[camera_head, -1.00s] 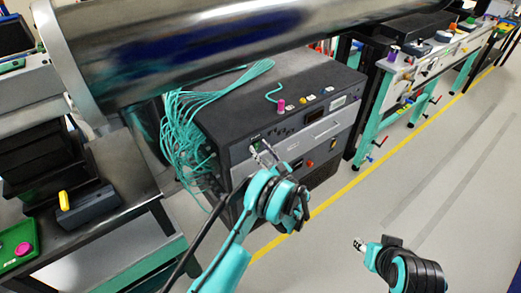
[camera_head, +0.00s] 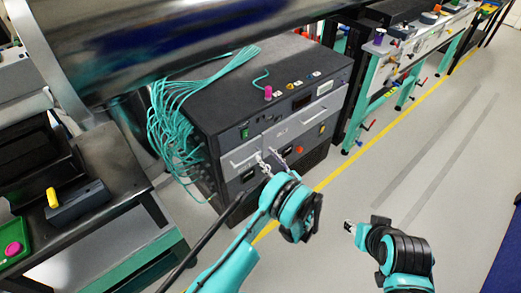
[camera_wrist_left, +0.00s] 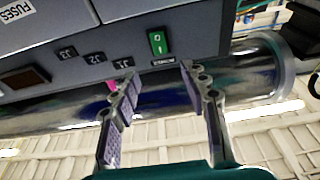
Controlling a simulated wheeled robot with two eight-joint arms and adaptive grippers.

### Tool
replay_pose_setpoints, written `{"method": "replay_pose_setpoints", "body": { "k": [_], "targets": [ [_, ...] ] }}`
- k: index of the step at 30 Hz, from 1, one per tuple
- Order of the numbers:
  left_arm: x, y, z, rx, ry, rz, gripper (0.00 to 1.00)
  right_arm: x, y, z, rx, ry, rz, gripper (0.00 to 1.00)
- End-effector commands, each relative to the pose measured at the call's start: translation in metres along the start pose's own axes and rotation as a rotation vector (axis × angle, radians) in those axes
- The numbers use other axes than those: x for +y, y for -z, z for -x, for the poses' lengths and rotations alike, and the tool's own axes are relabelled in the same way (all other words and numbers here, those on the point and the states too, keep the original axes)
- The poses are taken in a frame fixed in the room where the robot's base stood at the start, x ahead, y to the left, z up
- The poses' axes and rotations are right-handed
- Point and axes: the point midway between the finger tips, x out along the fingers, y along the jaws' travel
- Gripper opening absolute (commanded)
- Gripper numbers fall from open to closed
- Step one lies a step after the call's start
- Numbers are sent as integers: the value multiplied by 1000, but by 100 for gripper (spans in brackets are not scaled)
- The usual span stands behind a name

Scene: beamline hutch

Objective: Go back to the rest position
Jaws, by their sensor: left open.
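My left gripper (camera_head: 273,160) is open and empty in front of the grey and black control cabinet (camera_head: 215,90). Its two fingers also show spread apart in the left wrist view (camera_wrist_left: 159,76). A green rocker switch (camera_head: 244,132) on the cabinet's front lies up and left of the fingers in the head view. In the left wrist view the switch (camera_wrist_left: 157,42) appears beyond the gap between the fingertips, apart from them. My right gripper (camera_head: 349,227) is low over the floor at the right, and its fingers are too small to tell open from shut.
Teal cables (camera_head: 172,125) hang at the cabinet's left. A large metal cylinder (camera_head: 160,35) runs above and behind it. A dark bench (camera_head: 120,165) stands at left, and a teal-legged workbench (camera_head: 385,72) at upper right. The floor right of the yellow line (camera_head: 400,115) is clear.

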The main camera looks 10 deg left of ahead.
Motion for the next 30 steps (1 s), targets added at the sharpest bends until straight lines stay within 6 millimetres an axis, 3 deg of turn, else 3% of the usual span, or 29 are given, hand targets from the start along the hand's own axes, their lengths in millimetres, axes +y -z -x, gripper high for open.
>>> {"method": "replay_pose_setpoints", "body": {
  "k": [20, 26, 30],
  "targets": [
    [0, 4, 1, -14, 2, -12, 45, 0, 0, 0, 0, 0, 0, 40],
    [-1, 29, -38, -170, 2, -125, 45, 0, 0, 0, 0, 0, 0, 40],
    [-15, 55, -70, -344, -25, -238, 45, 0, 0, 0, 0, 0, 0, 40]
  ]
}}
